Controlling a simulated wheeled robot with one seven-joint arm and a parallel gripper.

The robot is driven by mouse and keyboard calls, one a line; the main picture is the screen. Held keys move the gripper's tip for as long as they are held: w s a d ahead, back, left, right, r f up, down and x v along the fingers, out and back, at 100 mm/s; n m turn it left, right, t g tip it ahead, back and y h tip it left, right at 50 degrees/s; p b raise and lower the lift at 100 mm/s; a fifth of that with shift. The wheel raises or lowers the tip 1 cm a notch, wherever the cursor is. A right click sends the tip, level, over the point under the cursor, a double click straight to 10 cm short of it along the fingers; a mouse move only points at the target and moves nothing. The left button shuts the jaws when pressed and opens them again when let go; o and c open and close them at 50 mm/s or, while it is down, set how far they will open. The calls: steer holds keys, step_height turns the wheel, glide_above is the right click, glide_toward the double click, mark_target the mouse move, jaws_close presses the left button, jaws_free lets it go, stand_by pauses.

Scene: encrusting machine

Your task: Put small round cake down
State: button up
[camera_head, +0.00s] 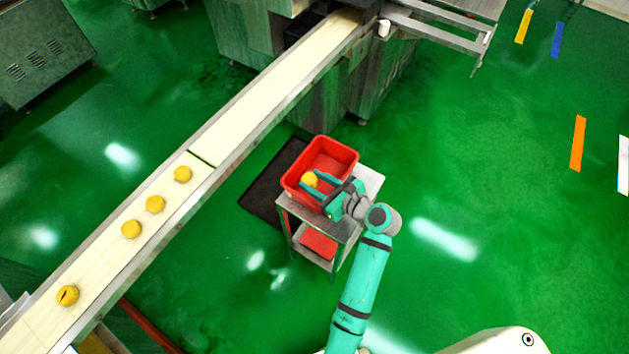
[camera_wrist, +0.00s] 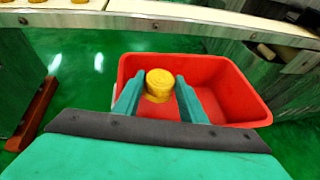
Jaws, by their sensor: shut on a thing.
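A small round yellow cake (camera_head: 310,179) is between the fingers of my gripper (camera_head: 315,181) in the head view. In the wrist view the cake (camera_wrist: 159,82) sits between the two teal fingertips of my gripper (camera_wrist: 158,90), which is shut on it. The cake and fingertips appear over the red bin (camera_head: 343,153), which also shows in the wrist view (camera_wrist: 245,95). I cannot tell whether the cake touches the bin's floor. The visible part of the bin's inside looks empty.
The bin stands on a grey metal cart (camera_head: 371,181) with another red bin (camera_head: 318,243) on its lower shelf. A conveyor (camera_head: 240,108) runs past on the left with several yellow cakes (camera_head: 155,204) on it. Green floor (camera_head: 480,180) lies open to the right.

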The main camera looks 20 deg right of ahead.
steer(key=shift+d+f, duration=0.1)
steer(key=shift+f, duration=0.15)
steer(key=shift+s+d+f, duration=0.1)
steer(key=shift+f, duration=0.2)
steer(key=o, duration=0.8)
steer(key=shift+c, duration=0.2)
steer(key=shift+r, duration=0.15)
steer(key=v, duration=1.2)
steer(key=shift+r, duration=0.4)
